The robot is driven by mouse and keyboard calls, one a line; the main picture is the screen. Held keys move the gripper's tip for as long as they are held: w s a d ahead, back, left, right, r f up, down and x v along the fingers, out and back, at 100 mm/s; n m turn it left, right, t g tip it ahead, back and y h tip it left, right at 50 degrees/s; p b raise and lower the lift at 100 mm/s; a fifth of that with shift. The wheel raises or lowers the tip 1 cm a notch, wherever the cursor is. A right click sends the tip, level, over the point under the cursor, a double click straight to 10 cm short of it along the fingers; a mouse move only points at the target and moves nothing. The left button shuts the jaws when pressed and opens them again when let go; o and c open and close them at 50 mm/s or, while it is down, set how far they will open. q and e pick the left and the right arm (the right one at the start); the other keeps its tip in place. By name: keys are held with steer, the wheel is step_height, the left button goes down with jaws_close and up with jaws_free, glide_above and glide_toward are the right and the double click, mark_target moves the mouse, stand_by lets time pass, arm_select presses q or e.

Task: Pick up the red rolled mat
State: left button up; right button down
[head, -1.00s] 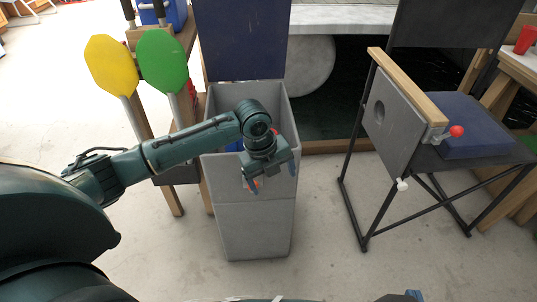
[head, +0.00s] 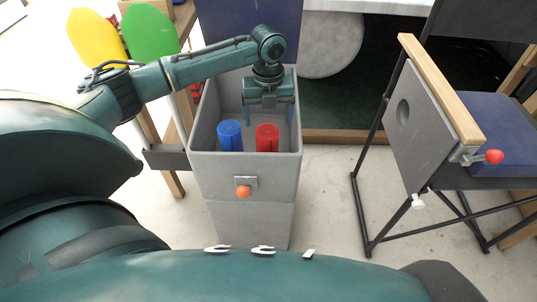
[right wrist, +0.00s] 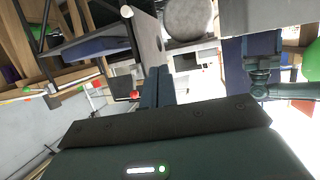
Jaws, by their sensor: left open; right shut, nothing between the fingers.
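The red rolled mat (head: 267,138) stands upright inside a tall grey bin (head: 220,168), with its round top showing in the head view. A blue rolled mat (head: 230,137) stands to its left in the same bin. My left gripper (head: 268,118) is open, pointing down within the bin's opening, just behind the red mat in the picture. Its fingers are apart with nothing visible between them; whether they touch the mat cannot be told. My right gripper (right wrist: 157,75) is shut and empty in the right wrist view, away from the bin.
The bin's dark blue lid (head: 250,28) stands raised at the back. An orange knob (head: 243,191) is on its front. Yellow (head: 95,38) and green (head: 150,32) paddles stand to the left. A folding chair (head: 430,105) stands to the right, with bare floor between.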

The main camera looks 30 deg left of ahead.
mark_target(267, 132)
arm_select(q)
steer(key=shift+f, duration=0.8)
steer(key=shift+f+b, duration=0.3)
steer(key=shift+f, duration=0.4)
steer(key=f, duration=0.1)
steer(key=f+b, duration=0.1)
steer(key=f, duration=0.2)
steer(key=shift+s+f+b, duration=0.2)
steer(key=shift+s+b, duration=0.1)
steer(key=shift+s, duration=0.05)
steer(key=shift+f, duration=0.1)
arm_select(e)
steer(key=shift+w+a+f+n+y, duration=0.15)
steer(key=shift+w+a+f+n, duration=0.15)
steer(key=shift+f, duration=0.3)
steer(key=shift+w+a+f+n+y, duration=0.15)
steer(key=shift+w+f+n, duration=0.15)
steer(key=shift+f, duration=0.25)
